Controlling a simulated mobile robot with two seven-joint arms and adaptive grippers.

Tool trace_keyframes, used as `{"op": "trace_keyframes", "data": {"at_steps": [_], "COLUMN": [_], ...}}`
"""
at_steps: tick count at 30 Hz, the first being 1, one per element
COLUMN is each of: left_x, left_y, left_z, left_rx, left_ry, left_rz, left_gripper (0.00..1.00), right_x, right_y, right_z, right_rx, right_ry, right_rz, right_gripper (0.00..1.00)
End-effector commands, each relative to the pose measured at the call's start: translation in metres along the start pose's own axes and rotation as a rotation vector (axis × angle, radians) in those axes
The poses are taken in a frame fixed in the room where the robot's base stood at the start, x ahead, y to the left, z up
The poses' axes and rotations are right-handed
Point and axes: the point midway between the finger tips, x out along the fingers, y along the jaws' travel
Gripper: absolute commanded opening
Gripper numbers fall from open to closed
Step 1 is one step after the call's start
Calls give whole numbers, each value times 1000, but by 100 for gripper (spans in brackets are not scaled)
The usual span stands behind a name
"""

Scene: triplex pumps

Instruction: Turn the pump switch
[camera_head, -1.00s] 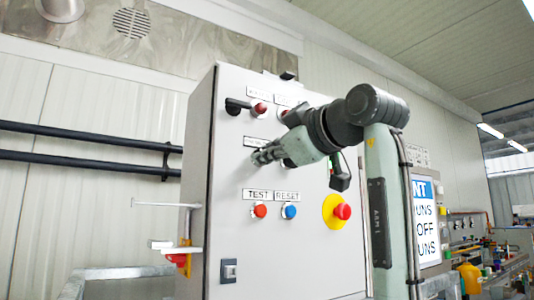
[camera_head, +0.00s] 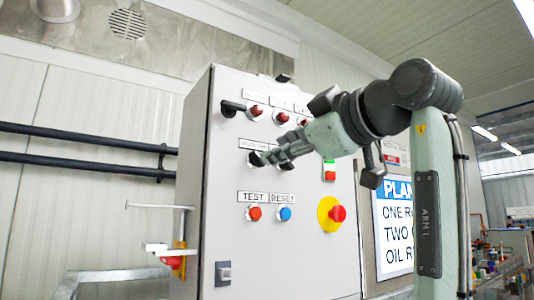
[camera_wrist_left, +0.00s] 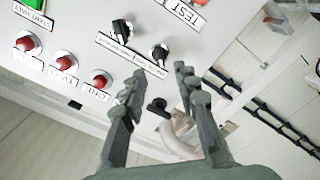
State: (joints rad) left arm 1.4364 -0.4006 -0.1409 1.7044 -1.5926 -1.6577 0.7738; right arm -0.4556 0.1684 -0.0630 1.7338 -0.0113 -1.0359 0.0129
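A black rotary switch (camera_head: 256,159) sits under a label strip on the grey control panel (camera_head: 232,190). In the left wrist view two black rotary switches show side by side, one larger (camera_wrist_left: 122,28) and one smaller (camera_wrist_left: 158,53); their label is too small to read. My left gripper (camera_head: 268,158) is just in front of the switch row in the head view and partly hides it. In the left wrist view the fingers (camera_wrist_left: 160,72) are apart with nothing held between them, and the switches lie beyond the tips. My right gripper is out of view.
Below are a red TEST button (camera_head: 255,213), a blue RESET button (camera_head: 285,213) and a red emergency stop (camera_head: 338,213) on yellow.

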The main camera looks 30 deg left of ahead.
Motion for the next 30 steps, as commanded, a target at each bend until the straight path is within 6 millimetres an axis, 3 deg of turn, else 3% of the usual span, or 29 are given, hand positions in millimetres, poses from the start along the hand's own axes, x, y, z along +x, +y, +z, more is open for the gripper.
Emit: {"op": "trace_keyframes", "data": {"at_steps": [3, 10, 30], "left_x": [-24, -52, -56], "left_y": [0, 0, 0], "left_z": [-1, -1, 0], "left_rx": [-1, -1, -1], "left_ry": [2, 1, 1], "left_rz": [1, 0, -1], "left_gripper": [30, 30, 30], "right_x": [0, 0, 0], "right_y": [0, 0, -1], "right_z": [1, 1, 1], "right_rx": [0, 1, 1], "right_ry": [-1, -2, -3], "right_rz": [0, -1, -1], "right_gripper": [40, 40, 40]}}
